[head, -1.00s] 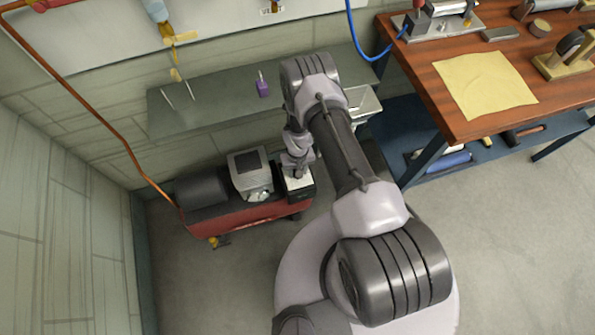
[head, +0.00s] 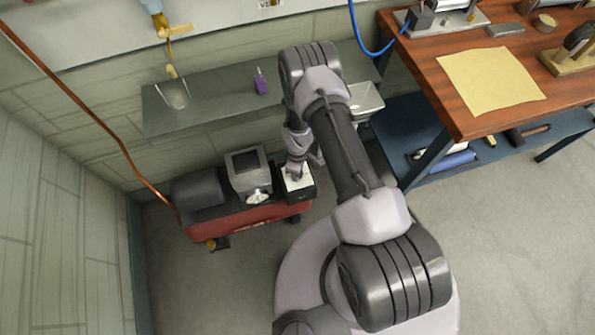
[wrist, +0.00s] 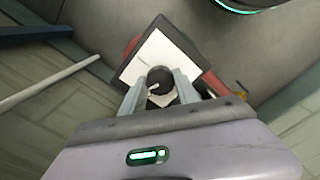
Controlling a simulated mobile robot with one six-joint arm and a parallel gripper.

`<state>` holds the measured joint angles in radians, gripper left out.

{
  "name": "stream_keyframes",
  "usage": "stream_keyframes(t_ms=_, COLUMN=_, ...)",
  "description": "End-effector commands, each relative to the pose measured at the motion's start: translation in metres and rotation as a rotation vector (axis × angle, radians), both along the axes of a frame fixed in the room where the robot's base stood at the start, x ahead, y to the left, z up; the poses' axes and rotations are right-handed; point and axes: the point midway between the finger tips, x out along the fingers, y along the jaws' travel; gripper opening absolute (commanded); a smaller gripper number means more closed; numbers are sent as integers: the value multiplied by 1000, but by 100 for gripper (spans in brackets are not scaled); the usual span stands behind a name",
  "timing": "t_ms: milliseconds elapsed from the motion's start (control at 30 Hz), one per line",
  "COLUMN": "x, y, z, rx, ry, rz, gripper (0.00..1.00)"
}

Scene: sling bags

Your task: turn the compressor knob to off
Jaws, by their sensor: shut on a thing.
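The compressor (head: 240,218) has a red tank and stands low against the wall in the head view. At its right end is a black box with a white top face (head: 306,182). My gripper (head: 296,174) reaches down onto that face, and the knob is hidden there. In the wrist view, the round dark knob (wrist: 160,79) with a small pale mark sits on the white plate (wrist: 150,55). My gripper (wrist: 159,92) has one finger on each side of the knob and is shut on it. I cannot tell which setting the mark points to.
A grey boxy unit with a dial (head: 249,176) stands close left of my gripper. A metal shelf (head: 215,105) with a purple item (head: 261,82) is above the compressor. A wooden workbench (head: 470,120) stands at right. The floor in front is clear.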

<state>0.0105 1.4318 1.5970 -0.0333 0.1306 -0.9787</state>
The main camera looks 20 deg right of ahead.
Motion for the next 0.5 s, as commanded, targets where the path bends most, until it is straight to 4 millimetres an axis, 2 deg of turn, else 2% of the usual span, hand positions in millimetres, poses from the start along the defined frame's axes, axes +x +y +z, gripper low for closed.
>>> stream_keyframes(t_ms=200, x=1, y=0, z=-1, rx=0, ry=-2, rz=169, gripper=0)
stream_keyframes(t_ms=500, x=1, y=0, z=0, rx=0, ry=-1, rz=325, gripper=0)
